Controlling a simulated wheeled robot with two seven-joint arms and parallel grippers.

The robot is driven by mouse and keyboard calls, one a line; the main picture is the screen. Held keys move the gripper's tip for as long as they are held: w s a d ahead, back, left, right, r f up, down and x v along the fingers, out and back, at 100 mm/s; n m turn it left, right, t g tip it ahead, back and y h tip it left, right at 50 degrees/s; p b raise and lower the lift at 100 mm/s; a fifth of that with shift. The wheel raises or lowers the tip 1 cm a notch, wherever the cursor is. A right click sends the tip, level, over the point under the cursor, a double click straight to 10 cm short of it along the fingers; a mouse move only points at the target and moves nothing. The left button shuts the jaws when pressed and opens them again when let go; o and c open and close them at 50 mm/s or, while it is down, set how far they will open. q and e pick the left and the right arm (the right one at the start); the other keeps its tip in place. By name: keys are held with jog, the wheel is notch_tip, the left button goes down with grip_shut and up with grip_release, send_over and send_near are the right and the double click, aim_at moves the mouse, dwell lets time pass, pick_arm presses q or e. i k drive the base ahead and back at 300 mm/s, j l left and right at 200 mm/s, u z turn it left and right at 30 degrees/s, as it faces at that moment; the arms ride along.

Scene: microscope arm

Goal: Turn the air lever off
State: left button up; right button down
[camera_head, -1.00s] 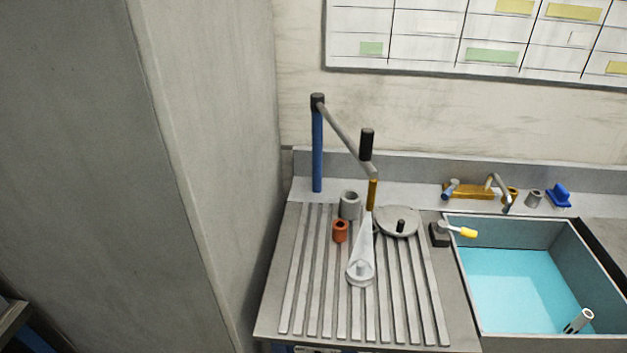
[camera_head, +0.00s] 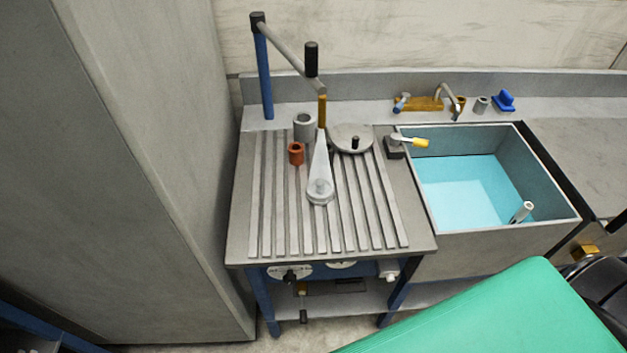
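A small lever with a yellow grip (camera_head: 414,142) sits on a dark block at the left edge of the sink, its handle pointing right over the basin. Below the front edge of the ribbed worktop (camera_head: 240,222) is a blue panel with round white dials, a black knob (camera_head: 290,277) and a pale knob (camera_head: 388,275). A thin hanging rod with a dark end (camera_head: 303,315) shows below the panel. No label tells which of these is the air lever. Neither of my grippers is in view.
A blue post (camera_head: 264,75) with a jointed arm rises at the worktop's back left. A grey cup (camera_head: 304,126), an orange cup (camera_head: 296,153) and a round disc (camera_head: 351,138) stand there. The water-filled sink (camera_head: 500,236) is right. A large green surface (camera_head: 490,315) fills the lower right.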

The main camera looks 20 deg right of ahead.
aim_at(394, 138)
jog(key=z, duration=1.35)
